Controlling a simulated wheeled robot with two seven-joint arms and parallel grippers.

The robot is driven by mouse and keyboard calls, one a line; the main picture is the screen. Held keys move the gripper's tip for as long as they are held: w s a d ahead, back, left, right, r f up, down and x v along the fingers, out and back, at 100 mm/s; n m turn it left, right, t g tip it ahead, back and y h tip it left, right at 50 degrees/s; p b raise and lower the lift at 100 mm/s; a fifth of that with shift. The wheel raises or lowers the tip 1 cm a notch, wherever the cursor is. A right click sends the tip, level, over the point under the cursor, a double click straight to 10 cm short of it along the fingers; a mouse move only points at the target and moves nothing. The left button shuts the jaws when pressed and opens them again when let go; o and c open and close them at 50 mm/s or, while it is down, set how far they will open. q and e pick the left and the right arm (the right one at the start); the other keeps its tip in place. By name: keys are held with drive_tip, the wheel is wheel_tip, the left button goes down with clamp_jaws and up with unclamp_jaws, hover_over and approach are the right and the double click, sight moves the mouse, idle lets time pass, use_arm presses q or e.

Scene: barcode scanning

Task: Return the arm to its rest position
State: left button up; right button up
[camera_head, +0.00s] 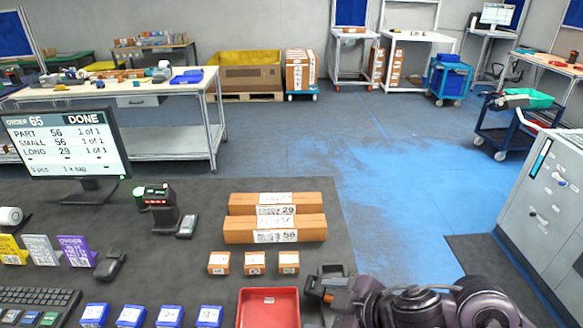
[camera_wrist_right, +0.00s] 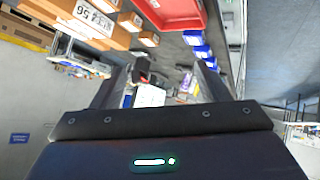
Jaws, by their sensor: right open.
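My right arm comes in at the bottom right of the head view, with its gripper (camera_head: 328,284) over the table, just right of the red tray (camera_head: 268,292). In the right wrist view the gripper (camera_wrist_right: 156,80) has its two dark fingers spread apart, with nothing held between them. My left arm and gripper do not show.
Two long boxes (camera_head: 275,229) and three small boxes (camera_head: 254,263) lie beyond the tray. A scanner (camera_head: 160,207), a monitor (camera_head: 66,145) reading DONE and several blue boxes (camera_head: 131,316) stand left. A grey cabinet (camera_head: 548,200) is at right, with open floor beyond the table.

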drive_tip(key=s+d+f+m+g+h, duration=0.3)
drive_tip(key=s+d+f+m+h, duration=0.55)
drive_tip(key=d+m, duration=0.45)
wheel_tip(320, 180, down, 32)
drive_tip(key=s+g+y+b, duration=0.1)
drive_tip(key=s+b, duration=0.2)
drive_tip(key=s+d+f+b, duration=0.1)
drive_tip(key=s+d+f, duration=0.1)
drive_tip(key=s+f, duration=0.8)
drive_tip(key=s+d+f+g, duration=0.1)
drive_tip(key=s+f, duration=0.8)
drive_tip(key=f, duration=0.2)
drive_tip(key=shift+s+d+f+n+g+b, duration=0.3)
drive_tip(key=shift+s+d+n+b, duration=0.05)
drive_tip(key=shift+s+n, duration=0.05)
drive_tip(key=shift+o, duration=0.4)
